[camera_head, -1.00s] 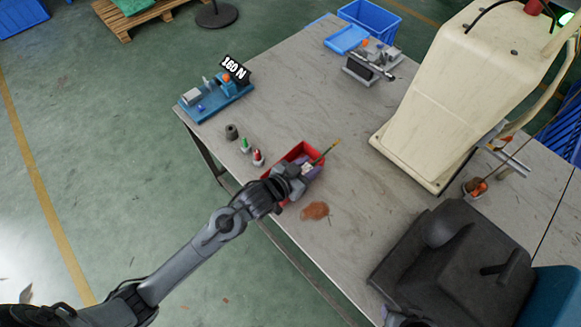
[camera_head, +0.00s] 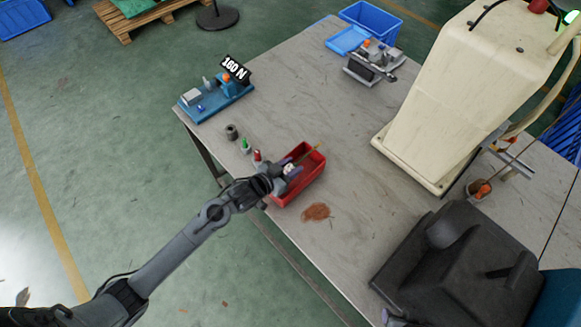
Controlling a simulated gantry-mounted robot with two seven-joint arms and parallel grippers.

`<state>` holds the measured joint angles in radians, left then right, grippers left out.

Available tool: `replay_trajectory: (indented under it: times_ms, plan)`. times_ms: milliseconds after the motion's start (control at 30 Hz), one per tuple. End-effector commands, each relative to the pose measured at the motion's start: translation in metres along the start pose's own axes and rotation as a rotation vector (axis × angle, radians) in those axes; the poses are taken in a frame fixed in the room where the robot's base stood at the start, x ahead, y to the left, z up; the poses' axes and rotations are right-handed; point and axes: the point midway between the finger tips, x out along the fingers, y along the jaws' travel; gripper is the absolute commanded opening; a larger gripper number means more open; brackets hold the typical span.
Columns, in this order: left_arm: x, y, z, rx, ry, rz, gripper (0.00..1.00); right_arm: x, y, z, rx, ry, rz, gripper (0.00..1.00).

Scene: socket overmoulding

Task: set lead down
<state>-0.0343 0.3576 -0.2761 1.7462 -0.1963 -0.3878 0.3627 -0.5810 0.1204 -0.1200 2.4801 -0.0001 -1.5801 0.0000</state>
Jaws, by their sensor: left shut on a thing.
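My left gripper (camera_head: 283,180) is over the left side of the red bin (camera_head: 306,181), near the front edge of the table. It is shut on the lead (camera_head: 304,158), a thin greenish-brown piece with a pale part at the fingers, which points up and right across the bin. Whether the lead touches the bin cannot be told. The fingers partly hide the bin's inside. My right gripper is not in view.
Small green (camera_head: 245,145) and red-capped (camera_head: 257,155) bottles and a dark cylinder (camera_head: 232,132) stand beyond the bin. A rusty stain (camera_head: 317,212) lies nearby.

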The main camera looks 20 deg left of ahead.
Motion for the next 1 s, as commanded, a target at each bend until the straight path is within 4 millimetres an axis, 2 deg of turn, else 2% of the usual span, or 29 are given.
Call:
replay_trajectory:
  times_ms: [233, 600, 633, 700, 800, 1000]
  plan:
    - [0.000, 0.000, 0.000, 0.000, 0.001, 0.000, 0.01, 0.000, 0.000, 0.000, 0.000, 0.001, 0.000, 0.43]
    - [0.004, 0.000, 0.009, 0.000, 0.001, 0.000, 0.01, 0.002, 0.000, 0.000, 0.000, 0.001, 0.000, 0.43]
    - [0.004, 0.000, 0.009, 0.000, 0.001, 0.000, 0.39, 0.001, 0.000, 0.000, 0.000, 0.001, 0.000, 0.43]
    - [0.004, 0.000, 0.009, 0.000, 0.001, 0.000, 0.49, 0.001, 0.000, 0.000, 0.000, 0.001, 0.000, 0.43]
    - [0.004, 0.000, 0.009, 0.000, 0.001, 0.000, 0.61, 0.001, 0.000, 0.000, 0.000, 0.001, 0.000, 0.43]
    - [0.004, 0.000, 0.009, 0.000, 0.000, 0.000, 0.61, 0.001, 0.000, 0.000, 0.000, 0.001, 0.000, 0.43]
